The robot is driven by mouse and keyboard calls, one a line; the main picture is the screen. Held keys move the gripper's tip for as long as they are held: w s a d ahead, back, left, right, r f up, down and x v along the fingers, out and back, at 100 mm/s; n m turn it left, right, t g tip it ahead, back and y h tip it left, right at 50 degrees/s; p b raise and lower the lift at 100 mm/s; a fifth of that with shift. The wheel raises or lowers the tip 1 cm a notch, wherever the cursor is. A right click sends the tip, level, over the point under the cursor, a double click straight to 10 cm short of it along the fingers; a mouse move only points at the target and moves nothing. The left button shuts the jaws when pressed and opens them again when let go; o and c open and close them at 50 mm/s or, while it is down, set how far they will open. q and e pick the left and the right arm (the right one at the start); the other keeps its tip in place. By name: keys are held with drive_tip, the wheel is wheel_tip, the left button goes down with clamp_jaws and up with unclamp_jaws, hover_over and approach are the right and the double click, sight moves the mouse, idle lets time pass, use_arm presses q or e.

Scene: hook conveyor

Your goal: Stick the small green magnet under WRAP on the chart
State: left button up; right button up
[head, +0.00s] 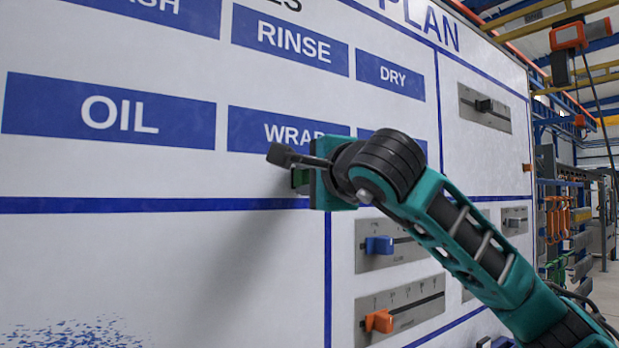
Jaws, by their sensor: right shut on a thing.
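The chart (120,260) is a large white board with blue label bars. The WRAP label (250,131) is in the lower row, right of OIL, and its right end is partly covered by my right gripper. My right gripper (298,168) is shut on the small green magnet (299,181), just below the right part of the WRAP label and close to the board. Most of the magnet is hidden by the gripper. I cannot tell whether it touches the board. My left gripper is not in view.
Blue (379,245) and orange (380,321) slider knobs sit on grey scale plates at the lower right of the board. Another plate (484,108) is higher up. A thick blue line (120,205) runs below the labels. The white area left of my gripper is clear.

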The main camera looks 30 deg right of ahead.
drive_tip(key=shift+w, duration=0.35)
idle(0.5)
drive_tip(key=o, duration=1)
drive_tip(key=shift+s, duration=0.1)
